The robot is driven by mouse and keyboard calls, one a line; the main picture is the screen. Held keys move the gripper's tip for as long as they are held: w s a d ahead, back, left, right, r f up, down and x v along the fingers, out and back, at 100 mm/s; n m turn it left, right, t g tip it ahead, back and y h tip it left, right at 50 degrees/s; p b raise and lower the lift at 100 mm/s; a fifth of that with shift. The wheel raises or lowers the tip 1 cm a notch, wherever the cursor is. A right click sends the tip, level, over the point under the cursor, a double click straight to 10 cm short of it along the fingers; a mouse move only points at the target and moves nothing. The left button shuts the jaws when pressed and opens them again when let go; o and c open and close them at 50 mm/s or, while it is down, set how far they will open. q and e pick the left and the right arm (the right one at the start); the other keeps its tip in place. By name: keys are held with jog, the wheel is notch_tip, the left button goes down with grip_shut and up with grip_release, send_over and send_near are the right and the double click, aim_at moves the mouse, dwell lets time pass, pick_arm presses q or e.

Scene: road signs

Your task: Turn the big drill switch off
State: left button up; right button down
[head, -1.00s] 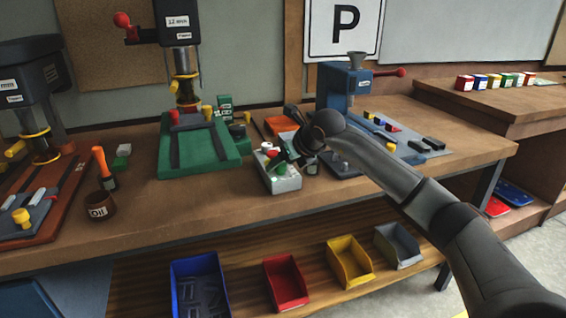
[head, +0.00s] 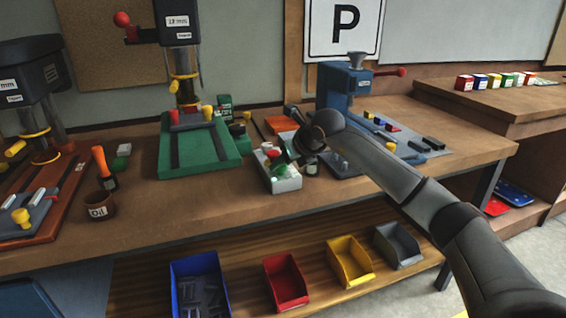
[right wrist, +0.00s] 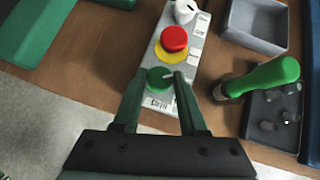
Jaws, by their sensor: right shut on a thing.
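A grey switch box (head: 284,184) stands on the workbench, just right of the green drill press base (head: 228,155). In the right wrist view the box (right wrist: 199,42) carries a white knob (right wrist: 185,10) at its far end, a red button (right wrist: 174,38) on a yellow ring, and a green button (right wrist: 158,75) nearest me. My right gripper (right wrist: 163,74) has its fingers on both sides of the green button, shut on it. In the head view this gripper (head: 283,160) is small and partly hides the box top. My left gripper is not in view.
A green-handled tool (right wrist: 265,76) stands close right of my fingers, by a dark tray. An oil pot (head: 98,204) is at the left. The bench front is clear; coloured bins sit below.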

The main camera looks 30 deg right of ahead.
jog(key=m+h, duration=0.2)
jog(key=shift+a+m+b, duration=0.25)
jog(key=shift+m+b, duration=0.05)
jog(key=shift+b, duration=0.05)
jog(key=m+h, duration=0.1)
jog(key=m+g+h, duration=0.1)
jog(key=m, duration=0.1)
jog(key=shift+w+a+m+h+b, duration=0.15)
jog(key=shift+m+h+b, duration=0.15)
jog(key=shift+b, duration=0.1)
jog(key=m+g+h, duration=0.1)
jog(key=m, duration=0.1)
jog(key=shift+r+m+h, duration=0.1)
jog(key=shift+m+h, duration=0.2)
jog(key=shift+h, duration=0.1)
jog(key=shift+w+a+m+g+h, duration=0.15)
jog(key=shift+m+g+h, duration=0.55)
jog(key=shift+m+g, duration=0.6)
jog(key=shift+m, duration=0.4)
jog(key=shift+c, duration=2.2)
grip_release()
